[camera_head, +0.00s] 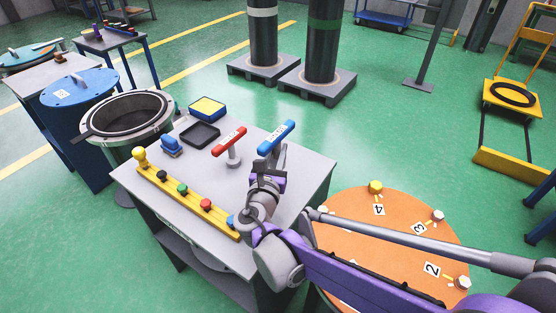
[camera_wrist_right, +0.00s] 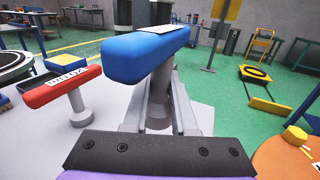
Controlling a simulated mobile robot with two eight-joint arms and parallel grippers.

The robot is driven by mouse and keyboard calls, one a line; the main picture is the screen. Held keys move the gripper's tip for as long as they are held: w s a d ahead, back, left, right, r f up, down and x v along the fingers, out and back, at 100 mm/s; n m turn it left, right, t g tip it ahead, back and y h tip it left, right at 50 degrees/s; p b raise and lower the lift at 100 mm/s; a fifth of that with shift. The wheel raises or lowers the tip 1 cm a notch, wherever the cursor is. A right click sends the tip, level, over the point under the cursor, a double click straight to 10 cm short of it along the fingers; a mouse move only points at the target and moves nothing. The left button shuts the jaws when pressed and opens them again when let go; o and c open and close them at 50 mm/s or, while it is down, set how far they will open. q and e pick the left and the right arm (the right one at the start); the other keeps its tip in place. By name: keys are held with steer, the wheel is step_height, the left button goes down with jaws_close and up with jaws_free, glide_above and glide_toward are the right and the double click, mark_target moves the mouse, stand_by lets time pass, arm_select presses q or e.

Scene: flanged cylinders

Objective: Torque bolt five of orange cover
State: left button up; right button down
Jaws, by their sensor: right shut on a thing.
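The orange cover (camera_head: 390,215) lies at the lower right in the head view. Labels 4, 3 and 2 show on it. A yellow bolt (camera_head: 376,187) sits by 4, and pale bolts sit by 3 (camera_head: 438,216) and 2 (camera_head: 462,283). My right arm crosses the cover and hides part of it; I cannot read a label 5. My right gripper (camera_head: 271,162) is shut on the stem of the blue-handled T-shaped tool (camera_head: 276,138), below its handle, over the table's right part. The tool is upright in the right wrist view (camera_wrist_right: 145,52). My left gripper is not in view.
On the grey table (camera_head: 310,177) stand a red-handled tool (camera_head: 230,140), a black tray (camera_head: 200,134), a yellow-blue box (camera_head: 207,108) and a yellow rack (camera_head: 190,203) with coloured knobs. A flanged cylinder (camera_head: 165,130) stands at left.

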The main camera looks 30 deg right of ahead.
steer(key=shift+r, duration=0.3)
steer(key=shift+f, duration=0.1)
